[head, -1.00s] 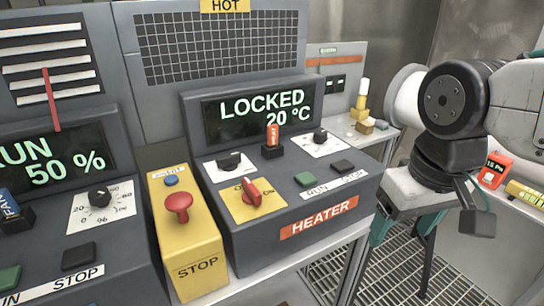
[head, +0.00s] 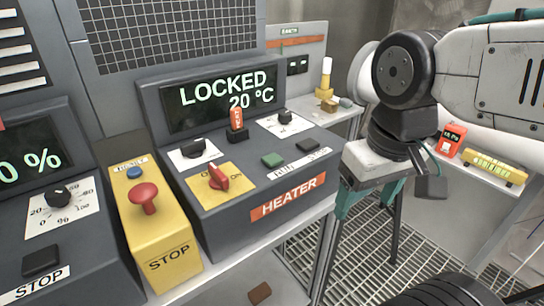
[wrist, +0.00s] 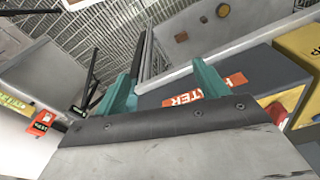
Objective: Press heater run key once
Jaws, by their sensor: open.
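The heater box (head: 262,227) stands at centre in the head view, with an orange HEATER label that also shows in the wrist view (wrist: 205,88). Its run key (head: 272,160) is a small green square on the top, above the RUN lettering. A dark stop key (head: 307,145) is to its right. The display (head: 222,96) reads LOCKED, 20 °C. A red rotary switch (head: 217,178) sits on a yellow plate. My gripper (head: 366,205) is open and empty, pointing down to the right of the heater box, apart from it. Its teal fingers show in the wrist view (wrist: 167,72).
A yellow STOP box (head: 162,225) with a red mushroom button stands left of the heater, beside the fan panel (head: 75,245). An orange-tagged part (head: 236,120) stands up behind the run key. A red meter (head: 451,139) and yellow level (head: 494,166) lie on the right shelf.

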